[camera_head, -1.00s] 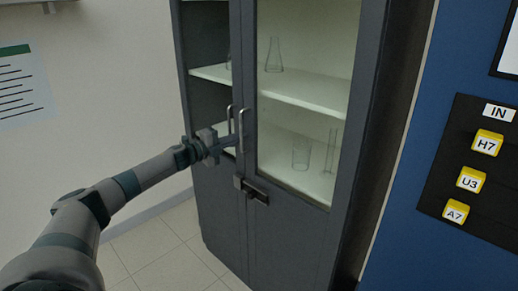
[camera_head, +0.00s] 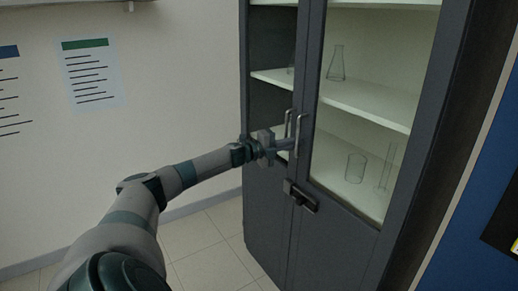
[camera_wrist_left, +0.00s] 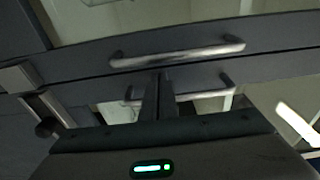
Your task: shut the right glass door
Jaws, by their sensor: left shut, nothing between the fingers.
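The right glass door (camera_head: 370,110) is the dark-framed door of a tall grey cabinet. It looks level or nearly level with the left door (camera_head: 268,120); I cannot tell if it is fully shut. Its upright bar handle (camera_head: 299,135) stands beside the left door's handle (camera_head: 288,124). My left gripper (camera_head: 290,144) is shut and empty, with its tips at the handles. My right gripper is out of view.
A dark latch (camera_head: 301,195) sits below the handles. Glassware, including a flask (camera_head: 337,64) and a beaker (camera_head: 355,167), stands on the shelves behind the glass. A blue panel (camera_head: 462,220) is at the right. The tiled floor (camera_head: 205,240) left of the cabinet is clear.

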